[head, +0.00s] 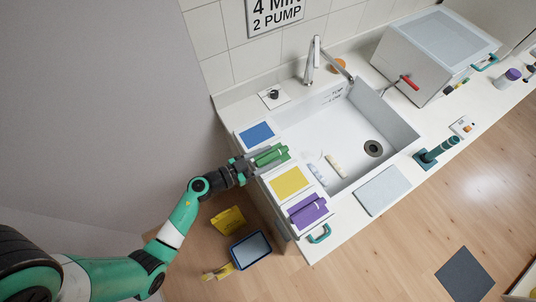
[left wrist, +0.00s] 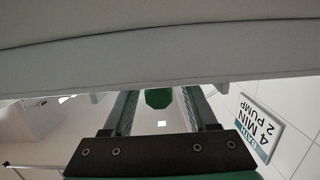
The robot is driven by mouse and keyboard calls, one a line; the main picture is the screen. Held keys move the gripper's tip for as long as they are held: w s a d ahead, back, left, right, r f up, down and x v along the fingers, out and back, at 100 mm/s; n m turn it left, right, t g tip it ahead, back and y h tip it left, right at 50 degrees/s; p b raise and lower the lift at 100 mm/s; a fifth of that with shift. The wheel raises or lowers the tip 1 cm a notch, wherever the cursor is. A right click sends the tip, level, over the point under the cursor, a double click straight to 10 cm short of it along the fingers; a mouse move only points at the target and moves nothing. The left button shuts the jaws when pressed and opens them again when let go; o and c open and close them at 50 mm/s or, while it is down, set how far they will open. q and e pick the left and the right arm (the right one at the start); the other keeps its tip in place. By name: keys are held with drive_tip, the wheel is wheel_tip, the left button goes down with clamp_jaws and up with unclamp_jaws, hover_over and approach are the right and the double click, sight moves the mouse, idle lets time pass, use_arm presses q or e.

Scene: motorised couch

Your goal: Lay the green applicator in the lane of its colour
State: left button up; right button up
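The green applicator (head: 272,155) lies over the strip of coloured lanes at the sink's left side, between the blue lane (head: 257,134) and the yellow lane (head: 290,182). The surface under it is mostly hidden. My left gripper (head: 262,159) reaches in from the left, its fingers on either side of the applicator. In the left wrist view the green end of the applicator (left wrist: 158,97) shows between the two fingers, with a gap on both sides, so the gripper looks open. My right gripper is not in view.
A purple applicator (head: 308,211) lies at the front of the strip. The sink (head: 300,135) holds small pale items, and its tap (head: 312,62) stands behind. A white-grey box (head: 420,65) is at the back right. A blue-rimmed bin (head: 250,250) and yellow items (head: 228,220) are below left.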

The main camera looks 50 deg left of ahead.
use_arm(q)
drive_tip(key=shift+r, duration=0.1)
drive_tip(key=shift+s+r, duration=0.1)
drive_tip(key=shift+s, duration=0.05)
drive_tip(key=p+v, duration=0.3)
drive_tip(key=v, duration=0.8)
drive_tip(key=shift+s, duration=0.35)
drive_tip(key=shift+a, duration=0.1)
